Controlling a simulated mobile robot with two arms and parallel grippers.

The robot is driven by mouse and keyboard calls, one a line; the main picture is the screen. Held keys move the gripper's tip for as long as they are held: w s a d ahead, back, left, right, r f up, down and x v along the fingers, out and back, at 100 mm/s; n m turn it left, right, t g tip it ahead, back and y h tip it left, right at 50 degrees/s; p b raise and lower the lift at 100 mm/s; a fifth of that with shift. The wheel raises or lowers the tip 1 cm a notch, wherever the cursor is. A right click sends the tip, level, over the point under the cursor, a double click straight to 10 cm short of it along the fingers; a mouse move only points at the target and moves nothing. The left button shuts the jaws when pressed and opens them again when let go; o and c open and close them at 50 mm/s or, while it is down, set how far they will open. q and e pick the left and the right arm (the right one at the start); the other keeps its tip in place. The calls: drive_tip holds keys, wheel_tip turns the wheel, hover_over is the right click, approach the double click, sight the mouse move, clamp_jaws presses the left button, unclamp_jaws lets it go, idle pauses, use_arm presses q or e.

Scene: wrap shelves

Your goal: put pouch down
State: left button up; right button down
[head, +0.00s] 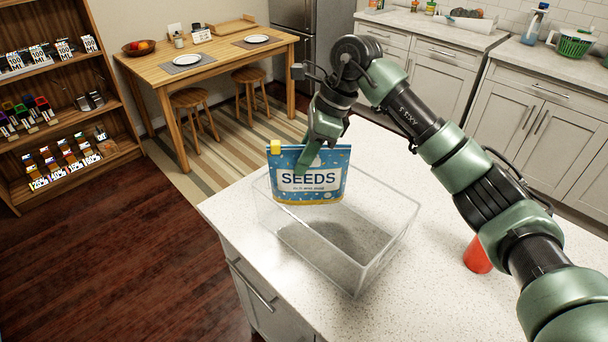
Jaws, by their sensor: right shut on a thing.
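A blue pouch (290,187) with white dots and the word SEEDS hangs upright from my right gripper (312,152). The gripper is shut on the pouch's top edge. The pouch has a yellow cap at its upper left corner. A clear open bin (385,252) stands on the white speckled counter below. The pouch is over the bin's far left part, with its lower edge near rim height in the picture; I cannot tell how far it reaches inside. The bin looks empty. My left gripper is not in view.
A red cup (477,256) stands on the counter (490,305) right of the bin, close beneath my right arm. Free counter lies in front of the bin. A wooden table (215,62) with stools and a shelf (60,110) of goods stand farther back.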

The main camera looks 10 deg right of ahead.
sight(305, 176)
drive_tip(key=shift+f, duration=0.8)
drive_tip(key=shift+f+p, duration=0.55)
drive_tip(key=shift+f, duration=1.6)
drive_tip(key=c, duration=1.3)
unclamp_jaws()
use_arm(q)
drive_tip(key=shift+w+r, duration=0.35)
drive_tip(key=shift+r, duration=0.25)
use_arm(e)
drive_tip(key=shift+r, duration=0.25)
drive_tip(key=shift+d+r, duration=0.2)
drive_tip(key=shift+r, duration=0.05)
use_arm(q)
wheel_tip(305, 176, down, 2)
drive_tip(key=b, duration=0.2)
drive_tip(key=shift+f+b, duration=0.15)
drive_tip(key=shift+b, duration=0.15)
use_arm(e)
drive_tip(key=v, duration=1.1)
drive_tip(key=shift+s+r, duration=0.1)
drive_tip(key=shift+r, duration=0.05)
